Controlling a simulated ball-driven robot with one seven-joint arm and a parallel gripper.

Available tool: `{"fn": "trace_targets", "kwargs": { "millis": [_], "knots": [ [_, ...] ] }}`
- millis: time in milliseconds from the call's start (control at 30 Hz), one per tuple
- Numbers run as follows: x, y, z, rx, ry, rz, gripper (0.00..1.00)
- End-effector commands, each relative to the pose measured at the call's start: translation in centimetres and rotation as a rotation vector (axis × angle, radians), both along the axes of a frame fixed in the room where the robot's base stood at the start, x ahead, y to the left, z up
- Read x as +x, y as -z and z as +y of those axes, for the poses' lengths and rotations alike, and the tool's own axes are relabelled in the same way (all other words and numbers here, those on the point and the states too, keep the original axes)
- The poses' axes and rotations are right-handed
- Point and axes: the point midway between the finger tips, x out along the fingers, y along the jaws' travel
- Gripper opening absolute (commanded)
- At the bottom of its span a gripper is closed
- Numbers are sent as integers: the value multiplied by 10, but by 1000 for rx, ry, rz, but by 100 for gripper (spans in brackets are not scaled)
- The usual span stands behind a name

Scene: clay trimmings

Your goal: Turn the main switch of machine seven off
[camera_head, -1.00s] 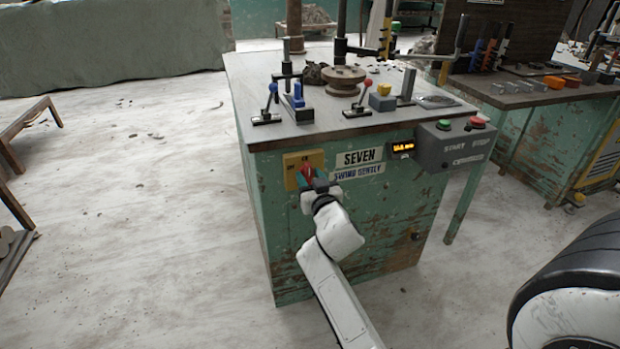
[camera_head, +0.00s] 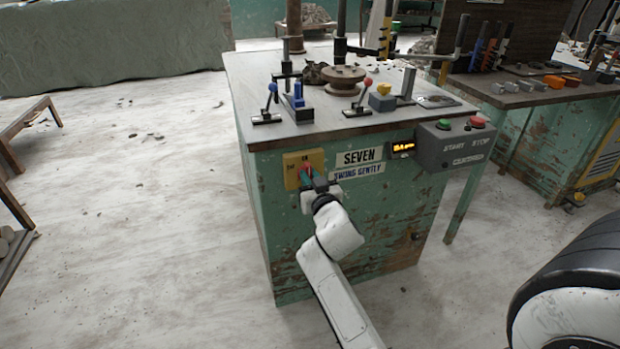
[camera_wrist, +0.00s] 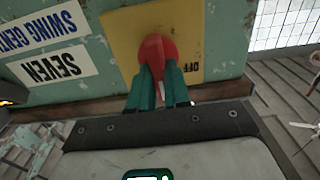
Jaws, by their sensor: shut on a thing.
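The main switch (camera_wrist: 155,50) of machine seven is a red knob on a yellow plate (camera_head: 292,178) marked "ON" at the top and "OFF" at the left. The plate also shows in the wrist view (camera_wrist: 205,25), where the picture is upside down. It sits on the green front of machine seven (camera_head: 345,225), beside the white "SEVEN" label (camera_head: 358,157). My gripper (camera_head: 308,176) is at the plate, its teal fingers (camera_wrist: 158,88) shut on the red knob from both sides. The fingers hide part of the knob, and its exact angle is hard to tell.
A grey box with a green and a red button (camera_head: 477,122) sticks out at the machine's right, next to a small lit display (camera_head: 402,147). Levers and blocks stand on the tabletop (camera_head: 255,75). The floor to the left is mostly clear, with a wooden bench (camera_head: 28,118) at far left.

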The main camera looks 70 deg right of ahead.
Motion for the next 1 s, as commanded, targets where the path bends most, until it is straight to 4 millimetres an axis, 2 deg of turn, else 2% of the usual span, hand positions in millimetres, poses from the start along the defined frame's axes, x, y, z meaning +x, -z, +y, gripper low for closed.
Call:
{"fn": "trace_targets", "kwargs": {
  "millis": [367,1000],
  "knots": [
    [2,0,2,-105,-2,125,0],
    [6,3,6,-494,-2,579,0]
  ]
}}
